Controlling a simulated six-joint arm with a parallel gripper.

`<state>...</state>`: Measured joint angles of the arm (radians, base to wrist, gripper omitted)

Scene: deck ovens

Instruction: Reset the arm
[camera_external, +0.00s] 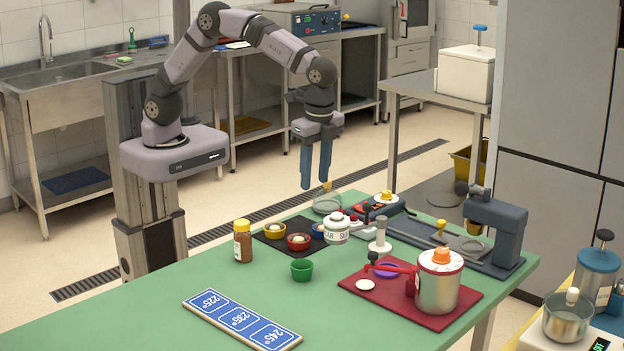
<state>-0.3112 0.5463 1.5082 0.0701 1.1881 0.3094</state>
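My gripper (316,166) hangs at the end of my arm and points down above the far edge of the green table (190,292). Its two blue fingers are close together, with a narrow gap between them, and nothing shows between them. A small glass dish with a yellowish knob (327,203) stands below the fingertips; the fingertips look apart from it.
On the table are a black mat with small bowls (299,242), a sugar jar (337,227), a brown bottle (243,241), a green cup (302,270), a blue number strip (240,319) and a red board (400,305) with a metal canister (438,281). The table's front left is clear.

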